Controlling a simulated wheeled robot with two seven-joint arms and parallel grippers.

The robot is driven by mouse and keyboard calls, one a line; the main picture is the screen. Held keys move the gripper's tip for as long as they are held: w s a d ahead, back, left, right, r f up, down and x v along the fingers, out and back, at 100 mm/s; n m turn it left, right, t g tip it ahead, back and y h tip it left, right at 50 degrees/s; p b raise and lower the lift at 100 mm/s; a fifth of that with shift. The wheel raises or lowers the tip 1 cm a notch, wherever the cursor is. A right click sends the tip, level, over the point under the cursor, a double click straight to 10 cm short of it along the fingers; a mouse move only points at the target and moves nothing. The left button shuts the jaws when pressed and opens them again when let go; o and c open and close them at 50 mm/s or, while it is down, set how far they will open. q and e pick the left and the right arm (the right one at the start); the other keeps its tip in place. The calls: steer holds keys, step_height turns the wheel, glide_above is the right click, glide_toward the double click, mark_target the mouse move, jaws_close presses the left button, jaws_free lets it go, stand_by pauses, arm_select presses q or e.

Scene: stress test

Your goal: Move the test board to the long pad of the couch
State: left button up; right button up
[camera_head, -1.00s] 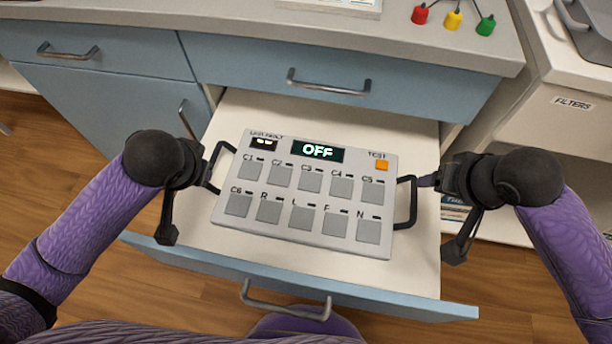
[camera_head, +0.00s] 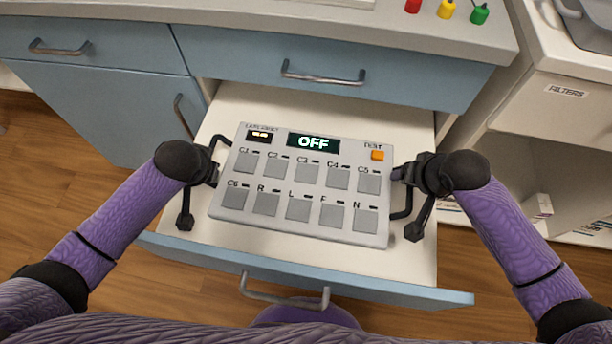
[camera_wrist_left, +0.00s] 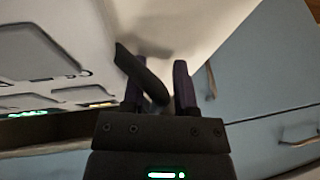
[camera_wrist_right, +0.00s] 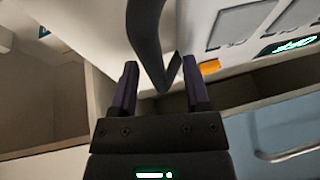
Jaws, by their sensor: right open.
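The test board (camera_head: 298,185) is a grey panel with square buttons, an orange TEST button and a display reading OFF. It lies in the open drawer (camera_head: 415,262), with a dark handle at each side. My left gripper (camera_head: 217,172) is at the left handle, which shows between its fingers in the left wrist view (camera_wrist_left: 158,85). Whether they clamp it is unclear. My right gripper (camera_head: 398,174) is at the right handle. In the right wrist view (camera_wrist_right: 158,85) its fingers are spread, with the handle reaching into the gap. The couch is not in view.
A blue cabinet with a grey counter (camera_head: 300,32) stands behind the drawer. Red, yellow and green pieces (camera_head: 446,9) are at the counter's edge. A FILTERS unit (camera_head: 560,100) with open shelves stands at right. Wood floor shows at left.

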steer(key=shift+c, duration=0.2)
arm_select(q)
jaws_close()
arm_select(e)
steer(key=c, duration=0.5)
jaws_close()
arm_select(q)
steer(key=shift+a, duration=0.15)
arm_select(e)
steer(key=shift+d, duration=0.1)
